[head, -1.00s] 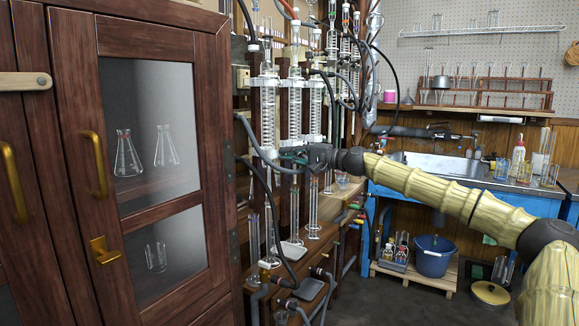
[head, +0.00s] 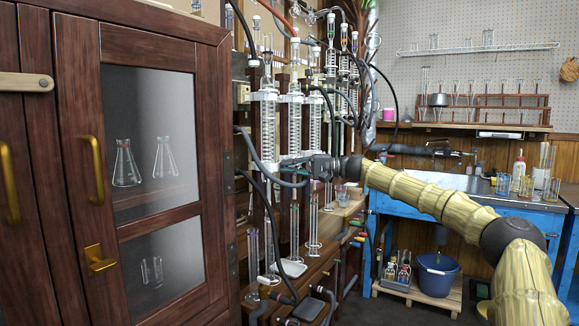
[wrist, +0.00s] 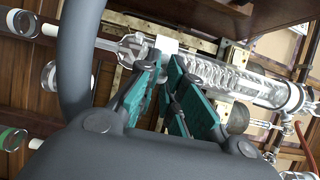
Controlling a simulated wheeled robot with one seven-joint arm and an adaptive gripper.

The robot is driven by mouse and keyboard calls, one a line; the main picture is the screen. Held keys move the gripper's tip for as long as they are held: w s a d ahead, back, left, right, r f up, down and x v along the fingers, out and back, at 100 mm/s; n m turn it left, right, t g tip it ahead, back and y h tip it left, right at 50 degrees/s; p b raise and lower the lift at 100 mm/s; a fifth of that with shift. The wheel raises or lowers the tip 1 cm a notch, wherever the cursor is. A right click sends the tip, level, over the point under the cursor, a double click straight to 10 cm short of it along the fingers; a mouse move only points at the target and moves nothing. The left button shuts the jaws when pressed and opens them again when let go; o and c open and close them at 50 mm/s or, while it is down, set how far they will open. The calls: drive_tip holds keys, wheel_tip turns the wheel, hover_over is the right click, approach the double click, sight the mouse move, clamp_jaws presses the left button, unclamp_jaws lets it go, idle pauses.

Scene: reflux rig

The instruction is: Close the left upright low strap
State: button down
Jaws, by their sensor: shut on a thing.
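A glass condenser with a coil (wrist: 235,80) runs across the wrist view. A small white tab (wrist: 167,44), which looks like part of the low strap, sits at its narrower end, right at the tips of my teal-padded fingers. My gripper (wrist: 160,75) is shut on this strap piece; the fingers hide most of the contact. In the head view, my gripper (head: 308,168) is at the lower end of the upright glass columns (head: 265,130), at the left of the rig. The strap is too small there to tell its position.
A wooden glass-fronted cabinet (head: 215,165) stands close on the left. Dark hoses (head: 270,200) loop near the columns. Glass cylinders (head: 313,225) stand below my gripper. A blue bench (head: 400,200) with a sink and a blue bucket (head: 437,275) are at the right.

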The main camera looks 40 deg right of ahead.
drive_tip(key=w+n+g+y+p, duration=0.1)
drive_tip(key=p, duration=0.1)
drive_tip(key=n+g+y+p, duration=0.1)
drive_tip(key=g+p, duration=0.1)
drive_tip(key=w+n+g+y+p, duration=0.1)
drive_tip(key=g+p, duration=0.1)
drive_tip(key=p, duration=0.1)
drive_tip(key=shift+w+d+n, duration=0.25)
drive_tip(key=shift+w+n, duration=0.05)
drive_tip(key=shift+n, duration=0.1)
drive_tip(key=shift+f, duration=0.1)
drive_tip(key=c, duration=1.5)
unclamp_jaws()
drive_tip(key=shift+w, duration=0.15)
drive_tip(key=shift+o, duration=0.2)
drive_tip(key=shift+g, duration=0.3)
